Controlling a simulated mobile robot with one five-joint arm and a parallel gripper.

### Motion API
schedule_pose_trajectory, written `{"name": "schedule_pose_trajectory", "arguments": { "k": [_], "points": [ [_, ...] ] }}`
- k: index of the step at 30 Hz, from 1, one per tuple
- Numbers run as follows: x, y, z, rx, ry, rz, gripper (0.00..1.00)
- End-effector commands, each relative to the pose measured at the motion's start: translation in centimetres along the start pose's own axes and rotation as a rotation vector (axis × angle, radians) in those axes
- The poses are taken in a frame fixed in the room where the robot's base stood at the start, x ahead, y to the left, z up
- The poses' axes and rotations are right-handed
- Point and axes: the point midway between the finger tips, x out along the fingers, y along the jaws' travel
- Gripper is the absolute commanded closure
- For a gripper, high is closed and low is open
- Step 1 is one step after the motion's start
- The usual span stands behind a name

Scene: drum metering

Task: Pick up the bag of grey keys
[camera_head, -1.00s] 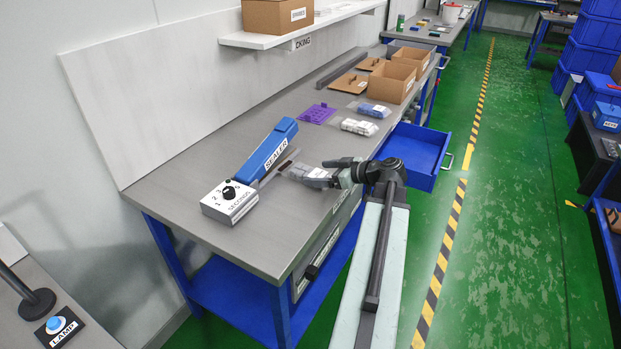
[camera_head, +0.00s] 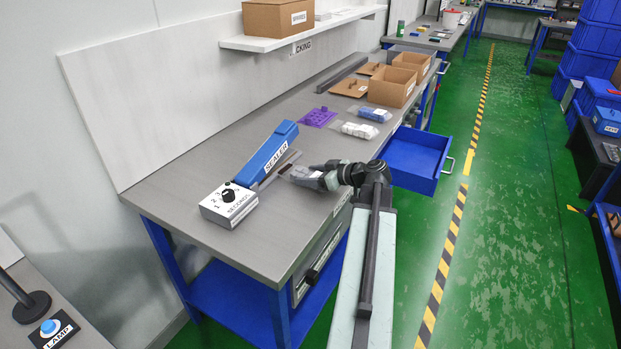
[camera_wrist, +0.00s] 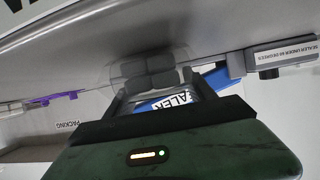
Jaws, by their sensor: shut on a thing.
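The bag of grey keys (camera_wrist: 148,70) is a clear bag with several dark grey blocks inside. In the wrist view it sits between the two fingers of my gripper (camera_wrist: 155,84), which is shut on it. In the head view the bag (camera_head: 301,174) is at the front part of the workbench, just right of the blue sealer, with my gripper (camera_head: 318,178) at its right end. My fingers partly cover it. I cannot tell whether the bag touches the bench top.
The blue sealer (camera_head: 268,152) and its dial box (camera_head: 229,204) are left of the bag. A blue drawer (camera_head: 413,160) stands open at the bench's right side.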

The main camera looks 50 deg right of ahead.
Motion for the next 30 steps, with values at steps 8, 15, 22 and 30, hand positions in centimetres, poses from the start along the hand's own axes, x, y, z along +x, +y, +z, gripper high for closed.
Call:
{"name": "schedule_pose_trajectory", "arguments": {
  "k": [8, 15, 22, 30],
  "points": [
    [-0.8, 0.0, -2.0, 0.000, 0.001, 0.001, 0.86],
    [-3.1, -0.1, -2.8, 0.002, 0.000, 0.004, 0.86],
    [-8.8, -0.3, -1.1, 0.002, 0.001, 0.006, 0.86],
    [-15.1, -0.5, 0.9, 0.002, 0.001, 0.004, 0.86]
  ]
}}
